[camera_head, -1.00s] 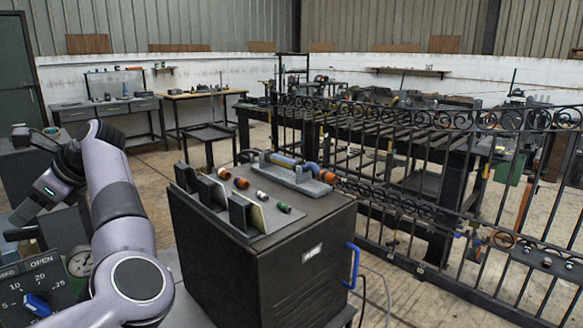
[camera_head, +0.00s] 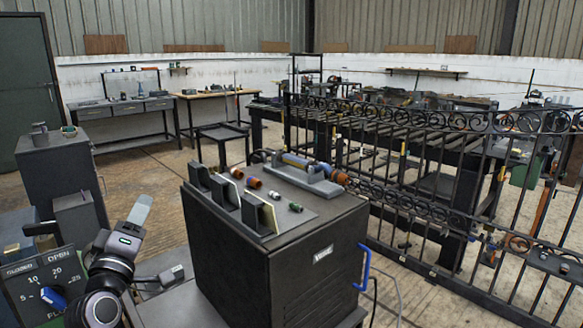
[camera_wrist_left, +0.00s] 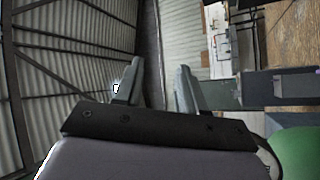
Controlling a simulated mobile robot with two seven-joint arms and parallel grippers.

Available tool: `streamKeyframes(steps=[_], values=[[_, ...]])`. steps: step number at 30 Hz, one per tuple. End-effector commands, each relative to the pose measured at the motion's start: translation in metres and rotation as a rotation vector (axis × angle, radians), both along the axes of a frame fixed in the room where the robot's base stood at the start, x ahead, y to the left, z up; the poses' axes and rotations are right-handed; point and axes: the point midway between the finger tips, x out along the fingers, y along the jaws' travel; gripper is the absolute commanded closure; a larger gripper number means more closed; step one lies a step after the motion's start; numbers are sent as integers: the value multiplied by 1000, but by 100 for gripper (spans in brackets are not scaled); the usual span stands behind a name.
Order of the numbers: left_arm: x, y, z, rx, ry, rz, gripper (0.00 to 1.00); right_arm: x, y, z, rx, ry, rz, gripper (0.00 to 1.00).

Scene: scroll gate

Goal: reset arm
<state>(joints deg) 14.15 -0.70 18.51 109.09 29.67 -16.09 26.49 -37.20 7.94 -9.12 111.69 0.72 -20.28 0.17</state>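My left gripper (camera_head: 140,208) is at the lower left of the head view, with its fingers pointing up. It is left of the dark cabinet (camera_head: 293,268) and apart from it. In the left wrist view, the gripper (camera_wrist_left: 157,85) shows two grey fingers spread with a clear gap and nothing between them. My left arm is folded low at the bottom left. My right gripper is in neither view.
The cabinet top carries upright dark plates, small orange and green parts and a grey fixture (camera_head: 303,178). A dial panel (camera_head: 45,285) stands at lower left. A black scroll gate (camera_head: 440,190) fills the right. Floor (camera_head: 140,180) is open behind the cabinet.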

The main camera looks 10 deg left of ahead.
Motion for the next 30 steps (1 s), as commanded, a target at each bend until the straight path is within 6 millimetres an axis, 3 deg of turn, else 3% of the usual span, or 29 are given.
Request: streamKeyframes(steps=[1,5,8,12,15,21,28,30], values=[[-6,-18,-25,78,105,-36,60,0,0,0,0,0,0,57],[-30,-62,-91,289,386,-141,60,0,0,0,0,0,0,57],[-63,-90,-142,447,603,-232,60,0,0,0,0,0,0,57],[-126,-120,-206,651,891,-368,60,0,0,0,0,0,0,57],[-172,-132,-236,764,1058,-456,60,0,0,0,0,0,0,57],[-248,-143,-268,912,1295,-602,60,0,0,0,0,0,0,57],[-323,-146,-281,1029,1506,-748,60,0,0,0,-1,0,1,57],[-313,-148,-288,1032,1471,-732,60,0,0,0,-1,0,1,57]])
